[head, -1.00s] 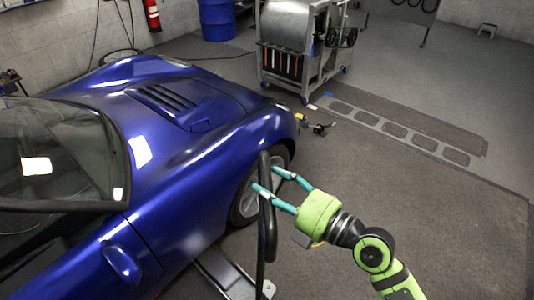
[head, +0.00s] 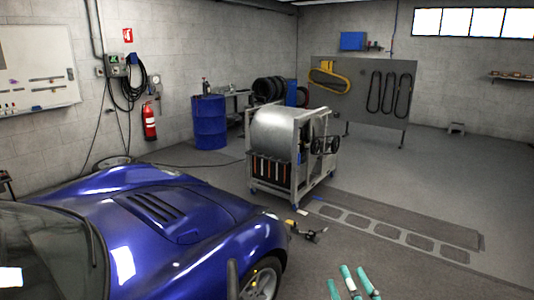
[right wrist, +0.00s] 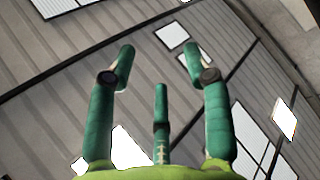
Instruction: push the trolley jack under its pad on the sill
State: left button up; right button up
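The blue car (head: 185,220) fills the lower left of the head view. Its front wheel (head: 262,282) is cut by the bottom edge. A dark upright bar (head: 233,280), seemingly the top of the trolley jack's handle, shows just left of the wheel. The jack's body, pad and the sill are out of view. My right gripper (head: 347,271) shows only its teal fingers at the bottom edge, right of the bar and apart from it. In the right wrist view its fingers (right wrist: 160,58) are spread and empty, with the ceiling behind them. My left gripper is not in view.
A wheeled metal cart (head: 290,150) stands beyond the car's nose. A small yellow and black item (head: 308,232) lies on the floor beside the car. A floor plate with grey panels (head: 390,230) lies at right. A blue drum (head: 210,122) stands by the wall. The right floor is open.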

jog(key=d+f+m+g+h, duration=0.3)
jog(key=d+f+m+h, duration=0.5)
jog(key=d+m+h, duration=0.15)
jog(key=s+d+f+m+g, duration=0.25)
jog(key=s+f+g, duration=0.35)
jog(key=f, duration=0.4)
jog(key=s+a+f+g+y, duration=0.2)
jog(key=s+a+f+g, duration=0.1)
jog(key=s+f+g, duration=0.3)
jog(key=s+a+f+g+y, duration=0.2)
jog(key=s+a+f+g, duration=0.15)
jog(key=s+f, duration=0.35)
notch_tip(320, 180, down, 24)
jog(key=s+b, duration=0.3)
jog(key=b, duration=0.1)
jog(key=s+d+f+g+b, duration=0.2)
jog(key=s+f+b, duration=0.2)
jog(key=s+f, duration=1.1)
notch_tip(320, 180, down, 4)
jog(key=shift+s+d+f+h, duration=0.25)
jog(key=shift+s+d+h, duration=0.1)
jog(key=shift+s, duration=0.05)
